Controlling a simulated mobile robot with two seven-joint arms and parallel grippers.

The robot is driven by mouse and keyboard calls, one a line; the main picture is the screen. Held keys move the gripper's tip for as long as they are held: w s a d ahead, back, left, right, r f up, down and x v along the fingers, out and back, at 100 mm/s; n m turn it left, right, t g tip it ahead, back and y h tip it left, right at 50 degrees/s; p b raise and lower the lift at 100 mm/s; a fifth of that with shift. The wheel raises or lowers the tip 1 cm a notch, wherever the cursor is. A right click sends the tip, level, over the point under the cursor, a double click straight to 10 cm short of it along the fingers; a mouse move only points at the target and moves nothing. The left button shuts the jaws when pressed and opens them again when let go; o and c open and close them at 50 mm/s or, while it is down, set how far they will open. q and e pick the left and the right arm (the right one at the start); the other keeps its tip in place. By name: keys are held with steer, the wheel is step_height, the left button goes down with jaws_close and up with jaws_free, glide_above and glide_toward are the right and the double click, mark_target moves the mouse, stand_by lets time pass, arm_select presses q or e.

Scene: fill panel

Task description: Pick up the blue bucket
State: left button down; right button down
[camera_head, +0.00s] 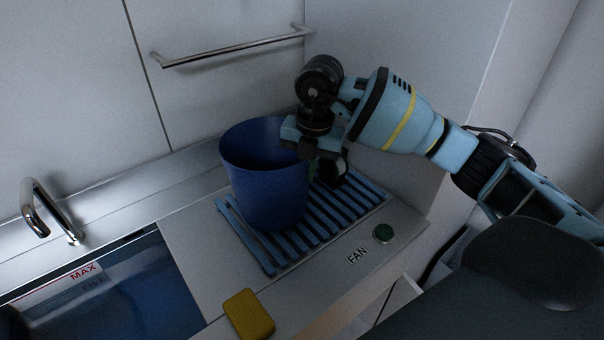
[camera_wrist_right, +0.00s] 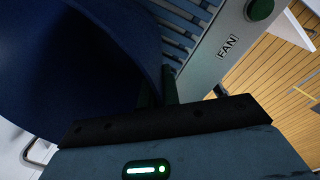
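The blue bucket (camera_head: 265,185) stands upright on a blue slatted grate (camera_head: 335,208) in the camera_head view. Its open top and dark inside show. In the camera_wrist_right view the bucket (camera_wrist_right: 75,70) fills the left side, with its rim close to the fingers. My right gripper (camera_head: 325,172) is at the bucket's right side, near the rim, pointing down. Its fingers (camera_wrist_right: 163,88) are dark and mostly hidden, so I cannot tell whether they are open or touch the bucket wall. My left gripper does not show.
A yellow sponge-like block (camera_head: 248,314) lies on the counter in front. A green button (camera_head: 383,233) marked FAN is right of the grate. A sink-like basin (camera_head: 130,295) with a MAX label and a metal faucet-like handle (camera_head: 50,215) are left. A towel bar (camera_head: 230,48) is behind.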

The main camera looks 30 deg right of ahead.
step_height(320, 180, up, 3)
steer(key=shift+f, duration=0.15)
steer(key=s+d+r, duration=0.1)
steer(key=s+d, duration=0.1)
steer(key=s, duration=1.4)
steer(key=shift+r, duration=0.2)
